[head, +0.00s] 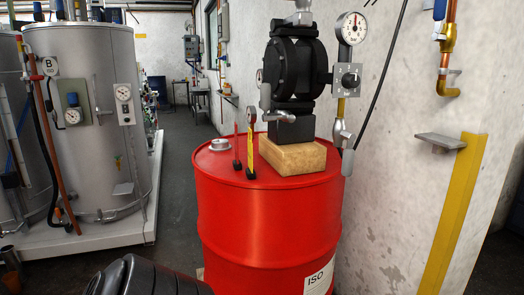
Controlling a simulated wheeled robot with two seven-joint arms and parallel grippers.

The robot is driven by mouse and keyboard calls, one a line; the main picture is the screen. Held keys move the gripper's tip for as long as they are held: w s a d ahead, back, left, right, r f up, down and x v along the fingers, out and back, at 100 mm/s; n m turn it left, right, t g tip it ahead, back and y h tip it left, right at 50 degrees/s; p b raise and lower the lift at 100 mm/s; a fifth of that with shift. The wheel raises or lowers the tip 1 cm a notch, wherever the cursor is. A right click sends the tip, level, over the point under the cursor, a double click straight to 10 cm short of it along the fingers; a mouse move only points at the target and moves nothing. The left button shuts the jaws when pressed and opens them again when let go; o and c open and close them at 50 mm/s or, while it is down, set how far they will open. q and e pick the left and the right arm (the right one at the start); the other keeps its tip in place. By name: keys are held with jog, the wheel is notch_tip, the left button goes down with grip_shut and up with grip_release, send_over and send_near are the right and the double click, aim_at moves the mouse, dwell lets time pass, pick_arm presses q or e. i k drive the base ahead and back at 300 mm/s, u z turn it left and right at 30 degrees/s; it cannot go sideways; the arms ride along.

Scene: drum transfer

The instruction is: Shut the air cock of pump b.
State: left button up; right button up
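A black pump (295,70) stands on a wooden block (292,156) on top of a red drum (265,225). I see no letter on this pump. Neither of my grippers is in view.
A wall shelf (440,140) and yellow post (452,215) are at right. A black ribbed object (150,278) is at the bottom. The aisle floor is clear.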

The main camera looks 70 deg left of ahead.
aim_at(349, 153)
jog(key=u, duration=2.45)
jog(key=k, duration=0.2)
jog(key=z, duration=1.3)
jog(key=i, duration=0.1)
jog(key=u, duration=0.15)
